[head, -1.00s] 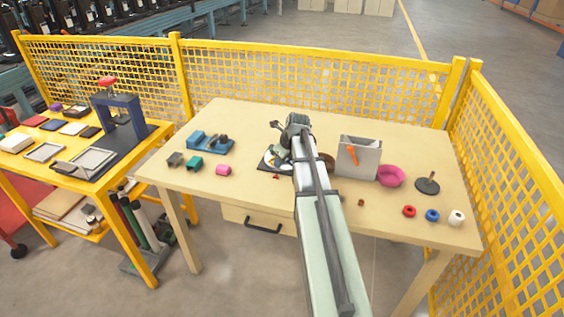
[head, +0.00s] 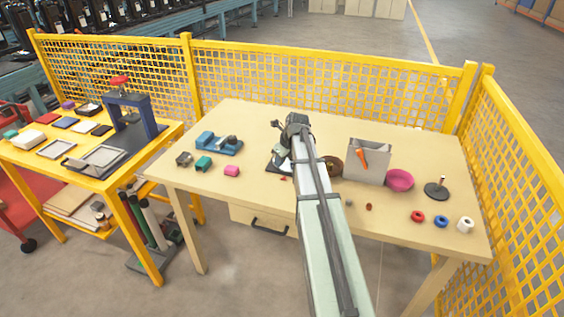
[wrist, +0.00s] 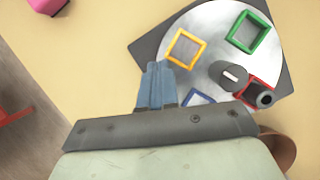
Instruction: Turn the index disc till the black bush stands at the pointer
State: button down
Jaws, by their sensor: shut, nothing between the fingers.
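The index disc (wrist: 210,40) is a pale round plate on a dark square base (wrist: 288,83), at the upper right of the wrist view. It carries a yellow (wrist: 185,48), a green (wrist: 248,32), a red (wrist: 270,87) and a blue square frame (wrist: 198,97). A grey knob (wrist: 228,74) with a white mark stands near its middle. The black bush (wrist: 264,97) is at the red frame. My gripper (wrist: 157,68) is shut and empty, its tips by the disc's rim near the yellow frame. My arm hides much of the disc in the head view. I cannot make out the pointer.
A grey bin (head: 364,165), pink bowl (head: 399,180) and dark post on a round base (head: 437,190) stand right of my arm. Red (head: 417,216), blue (head: 441,221) and white (head: 465,225) rings lie near the front. A blue fixture (head: 219,144) is left. Yellow mesh fencing surrounds the back and right.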

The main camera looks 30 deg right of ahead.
jog(key=shift+w+a, duration=0.15)
jog(key=shift+w, duration=1.8)
jog(key=shift+w+d+m+h, duration=0.25)
jog(key=shift+w+m, duration=0.2)
jog(key=shift+m, duration=0.3)
jog(key=shift+w+d+m+h, duration=0.15)
jog(key=shift+w+m+h, duration=0.25)
jog(key=shift+m, duration=0.35)
jog(key=shift+w+d+m+h, duration=0.35)
jog(key=shift+w+m, duration=0.2)
jog(key=shift+m, duration=0.45)
jog(key=shift+w+d+m, duration=0.25)
jog(key=shift+m, duration=0.45)
jog(key=shift+r, duration=0.1)
